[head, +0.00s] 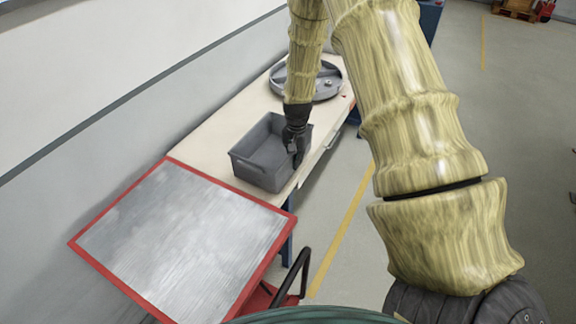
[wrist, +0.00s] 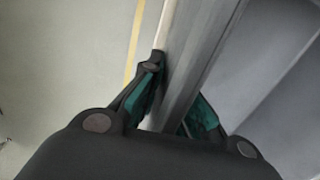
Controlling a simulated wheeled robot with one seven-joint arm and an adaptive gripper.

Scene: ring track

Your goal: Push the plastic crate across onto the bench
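The plastic crate (head: 250,170) is grey and open-topped. It stands upright on the pale bench (head: 218,133), close to the bench end that meets the red-edged cart. My gripper (head: 297,152) reaches down at the crate's right wall in the head view. In the wrist view, my gripper (wrist: 176,92) has its green-padded fingers drawn together on either side of the crate wall (wrist: 200,60), and looks shut on it. The right finger is partly hidden by the wall. The crate looks empty, though my gripper covers part of it.
The cart (head: 180,235) has a bare metal top with a red rim and a black handle (head: 293,275). A round grey tray (head: 325,84) lies farther along the bench. A wall runs along the left. Open floor with a yellow line (head: 343,232) lies right.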

